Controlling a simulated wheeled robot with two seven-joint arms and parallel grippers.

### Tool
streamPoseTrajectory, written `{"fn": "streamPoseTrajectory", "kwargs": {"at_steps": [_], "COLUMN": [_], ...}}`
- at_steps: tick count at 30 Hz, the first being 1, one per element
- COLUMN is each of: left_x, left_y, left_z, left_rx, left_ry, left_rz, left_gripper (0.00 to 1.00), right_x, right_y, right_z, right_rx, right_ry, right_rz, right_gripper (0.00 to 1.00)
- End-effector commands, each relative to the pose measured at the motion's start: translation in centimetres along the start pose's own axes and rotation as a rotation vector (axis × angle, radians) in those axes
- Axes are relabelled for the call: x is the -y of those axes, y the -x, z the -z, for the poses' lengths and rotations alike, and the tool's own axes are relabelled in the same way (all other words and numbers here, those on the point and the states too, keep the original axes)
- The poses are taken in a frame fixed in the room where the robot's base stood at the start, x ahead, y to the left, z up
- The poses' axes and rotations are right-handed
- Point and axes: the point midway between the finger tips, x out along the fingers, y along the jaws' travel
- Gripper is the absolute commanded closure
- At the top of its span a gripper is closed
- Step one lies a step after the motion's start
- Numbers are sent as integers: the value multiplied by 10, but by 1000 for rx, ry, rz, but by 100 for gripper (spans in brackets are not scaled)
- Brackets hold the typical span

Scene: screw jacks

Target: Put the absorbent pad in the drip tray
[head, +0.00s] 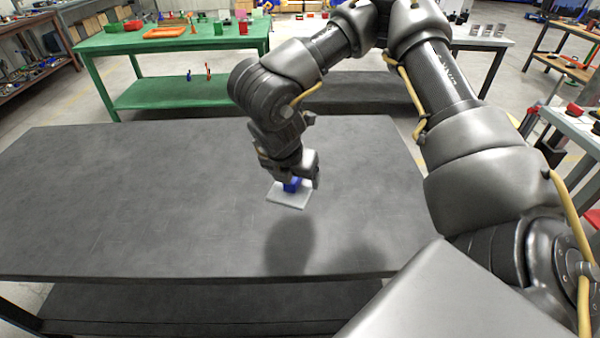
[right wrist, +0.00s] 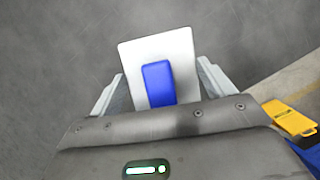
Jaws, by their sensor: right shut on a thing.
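The absorbent pad appears to be the flat white square (head: 287,198) with a blue block (head: 291,185) on top. My right gripper (head: 289,180) is shut on it and points down over the dark table. The pad seems to hang above the tabletop, with a shadow nearer the front edge. In the right wrist view the white pad (right wrist: 183,52) and its blue block (right wrist: 158,83) lie between the two fingers (right wrist: 160,88). An orange tray (head: 165,32) sits on the green table at the back left; I cannot tell if it is the drip tray. My left gripper is not in view.
The dark grey table (head: 120,200) is bare around the pad. The green table (head: 180,43) behind carries red and green containers. A grey table with metal cups (head: 487,29) stands at the back right. A yellow object (right wrist: 290,118) shows at the right wrist view's edge.

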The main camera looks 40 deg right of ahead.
Motion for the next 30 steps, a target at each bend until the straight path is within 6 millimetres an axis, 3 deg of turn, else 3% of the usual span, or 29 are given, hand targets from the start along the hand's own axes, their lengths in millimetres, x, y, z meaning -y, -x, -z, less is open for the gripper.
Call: {"fn": "streamPoseTrajectory", "kwargs": {"at_steps": [5,15,21,30], "left_x": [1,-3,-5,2], "left_y": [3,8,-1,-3], "left_z": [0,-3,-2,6], "left_rx": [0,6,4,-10], "left_ry": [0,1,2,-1], "left_rz": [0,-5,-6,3], "left_gripper": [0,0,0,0], "right_x": [-3,-20,-27,-32], "right_y": [-9,-77,-122,-137], "right_z": [-9,-69,-78,-85], "right_rx": [-2,-2,-3,0], "right_ry": [-4,-13,-7,-3], "right_rz": [2,7,5,1], "right_gripper": [44,44,44,44]}}
